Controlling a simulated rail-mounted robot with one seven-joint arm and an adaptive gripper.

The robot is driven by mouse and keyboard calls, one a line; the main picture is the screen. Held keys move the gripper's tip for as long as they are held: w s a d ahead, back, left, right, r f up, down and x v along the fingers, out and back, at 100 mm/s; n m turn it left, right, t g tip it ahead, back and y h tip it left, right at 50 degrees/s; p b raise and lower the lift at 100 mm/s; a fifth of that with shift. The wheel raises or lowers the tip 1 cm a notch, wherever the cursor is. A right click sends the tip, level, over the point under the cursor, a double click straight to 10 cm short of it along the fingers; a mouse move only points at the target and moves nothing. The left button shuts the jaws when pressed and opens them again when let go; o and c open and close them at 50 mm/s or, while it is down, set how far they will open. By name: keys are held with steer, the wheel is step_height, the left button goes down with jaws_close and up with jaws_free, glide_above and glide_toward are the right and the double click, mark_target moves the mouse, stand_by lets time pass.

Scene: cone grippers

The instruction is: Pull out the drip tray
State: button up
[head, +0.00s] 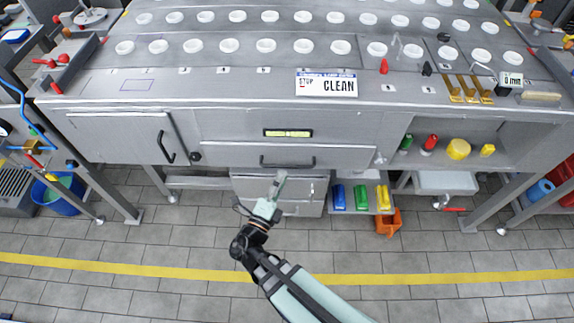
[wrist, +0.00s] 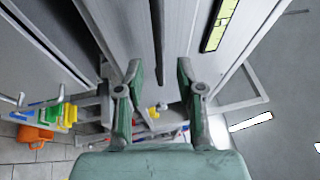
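The drip tray front (head: 345,157) is a wide grey panel in the machine's front, flush with it and closed. It has a long black bar handle (head: 287,164). In the wrist view the handle (wrist: 157,40) runs down the picture between my two open fingers. My gripper (head: 280,177) is just below and in front of the handle in the head view; its fingertips (wrist: 159,70) stand apart, one on each side of the handle's line. Nothing is held. I cannot tell whether the fingertips reach the handle's depth, and I see no contact.
A grey drawer unit (head: 255,187) stands below the tray. Blue, green and yellow bins (head: 362,198) sit right of it, with an orange crate (head: 388,222). A cabinet door (head: 120,138) is left. The tiled floor (head: 150,247) in front is mostly clear.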

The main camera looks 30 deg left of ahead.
mark_target(287, 166)
steer(key=shift+x, duration=2.45)
jaws_close()
